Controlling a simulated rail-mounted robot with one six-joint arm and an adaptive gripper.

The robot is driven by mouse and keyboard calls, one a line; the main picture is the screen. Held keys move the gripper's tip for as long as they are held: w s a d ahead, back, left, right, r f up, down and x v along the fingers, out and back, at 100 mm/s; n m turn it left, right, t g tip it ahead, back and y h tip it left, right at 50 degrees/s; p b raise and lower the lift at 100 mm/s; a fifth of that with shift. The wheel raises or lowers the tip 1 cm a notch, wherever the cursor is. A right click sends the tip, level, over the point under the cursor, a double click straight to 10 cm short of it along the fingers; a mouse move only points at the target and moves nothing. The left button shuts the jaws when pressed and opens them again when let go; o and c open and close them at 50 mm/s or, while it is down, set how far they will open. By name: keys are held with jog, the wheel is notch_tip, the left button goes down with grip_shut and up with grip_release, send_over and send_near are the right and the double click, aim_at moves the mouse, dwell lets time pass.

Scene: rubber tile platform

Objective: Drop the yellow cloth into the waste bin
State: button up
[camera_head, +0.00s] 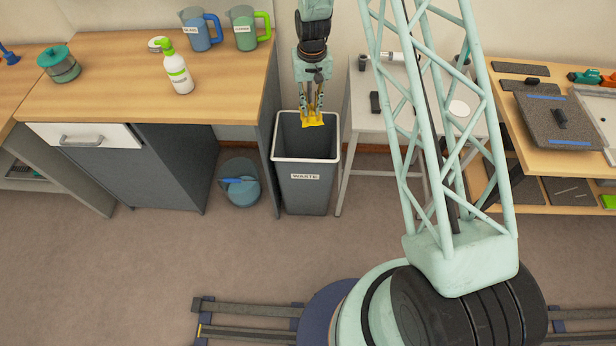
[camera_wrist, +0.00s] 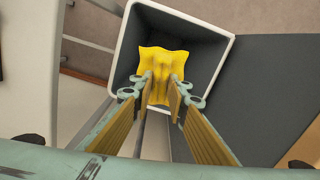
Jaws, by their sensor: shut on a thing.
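The yellow cloth (camera_head: 313,121) hangs from my gripper (camera_head: 312,112) over the open top of the waste bin. In the wrist view the cloth (camera_wrist: 162,65) is bunched between the fingertips of my gripper (camera_wrist: 161,88), which is shut on it. The waste bin (camera_head: 305,190) is grey with a white rim and a label reading WASTE. In the wrist view its white rim (camera_wrist: 124,32) surrounds the cloth from above. The cloth lies within the bin's opening in both views. The bin's floor is mostly hidden.
A wooden counter (camera_head: 130,75) with a grey side panel stands left of the bin, close to it. A light table (camera_head: 358,98) stands at its right. A blue-grey bucket (camera_head: 240,188) is on the floor left of the bin. Jugs (camera_head: 200,30) and a spray bottle (camera_head: 178,72) stand on the counter.

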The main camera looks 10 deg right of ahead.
jog(key=shift+f, duration=0.15)
dwell(0.3)
jog(key=shift+f+b, duration=0.9)
jog(key=shift+f, duration=1.95)
jog(key=o, duration=1)
jog(key=shift+r, duration=0.15)
jog(key=shift+r, duration=5.8)
jog(key=shift+r, duration=0.15)
